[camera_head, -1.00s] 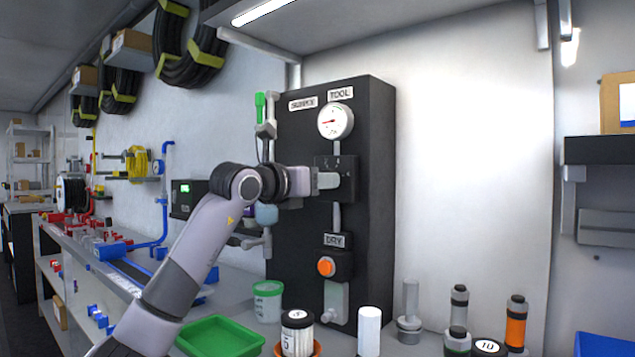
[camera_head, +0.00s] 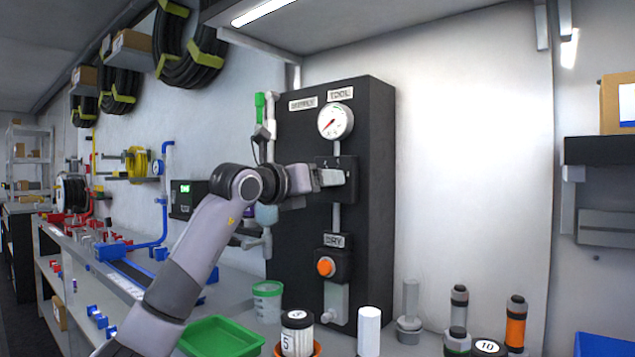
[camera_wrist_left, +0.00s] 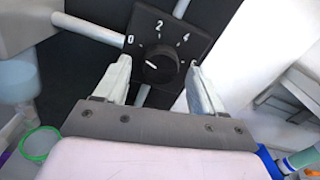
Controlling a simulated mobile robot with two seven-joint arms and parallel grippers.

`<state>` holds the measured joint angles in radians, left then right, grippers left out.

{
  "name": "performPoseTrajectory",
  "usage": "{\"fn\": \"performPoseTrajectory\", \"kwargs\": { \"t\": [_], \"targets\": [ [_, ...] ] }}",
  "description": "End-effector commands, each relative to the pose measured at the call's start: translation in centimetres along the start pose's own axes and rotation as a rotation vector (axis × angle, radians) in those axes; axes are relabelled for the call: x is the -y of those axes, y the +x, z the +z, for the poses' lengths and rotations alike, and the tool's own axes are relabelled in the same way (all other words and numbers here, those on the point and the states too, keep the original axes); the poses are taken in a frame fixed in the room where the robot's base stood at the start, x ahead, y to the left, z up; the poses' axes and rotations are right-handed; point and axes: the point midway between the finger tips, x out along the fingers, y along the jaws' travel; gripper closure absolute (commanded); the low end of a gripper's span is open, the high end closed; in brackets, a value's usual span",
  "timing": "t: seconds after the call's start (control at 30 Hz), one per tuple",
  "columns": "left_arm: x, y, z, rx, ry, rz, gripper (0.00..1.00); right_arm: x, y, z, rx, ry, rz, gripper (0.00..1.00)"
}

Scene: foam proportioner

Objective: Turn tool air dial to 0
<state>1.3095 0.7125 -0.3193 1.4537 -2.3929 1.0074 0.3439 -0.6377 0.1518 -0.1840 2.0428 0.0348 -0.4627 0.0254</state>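The tool air dial is a black knob (camera_wrist_left: 160,65) on a black square plate (camera_wrist_left: 183,30) marked 0, 2 and 4 in the left wrist view. Its white pointer line points up and left, roughly toward the 0. My left gripper (camera_wrist_left: 160,82) has one finger on each side of the knob, with a small gap showing on both sides. In the head view the left gripper (camera_head: 334,178) is at the dial plate (camera_head: 347,166) and hides the knob. The round gauge (camera_head: 335,121) under the TOOL label has its red needle pointing down and left. My right gripper is not in view.
The dial is on a tall dark panel (camera_head: 375,230). An orange button (camera_head: 326,266) sits below it under the DRY label. A green tray (camera_head: 220,338), a labelled jar (camera_head: 297,333) and a white cylinder (camera_head: 369,330) stand on the bench below.

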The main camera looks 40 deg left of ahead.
Motion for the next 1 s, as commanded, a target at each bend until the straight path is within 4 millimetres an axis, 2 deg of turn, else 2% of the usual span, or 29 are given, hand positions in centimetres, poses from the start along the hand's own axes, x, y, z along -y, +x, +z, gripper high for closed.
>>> {"fn": "performPoseTrajectory", "kwargs": {
  "t": [0.37, 0.8, 1.0],
  "targets": [
    [-0.1, -0.5, 0.1, 0.004, 0.003, 0.001, 0.31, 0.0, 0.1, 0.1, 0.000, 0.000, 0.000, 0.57],
    [-0.1, -5.9, -0.1, 0.002, 0.004, 0.001, 0.31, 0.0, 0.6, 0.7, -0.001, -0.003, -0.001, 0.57],
    [0.0, -7.1, 0.0, 0.000, 0.002, 0.001, 0.31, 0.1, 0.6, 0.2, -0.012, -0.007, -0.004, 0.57]
  ]
}}
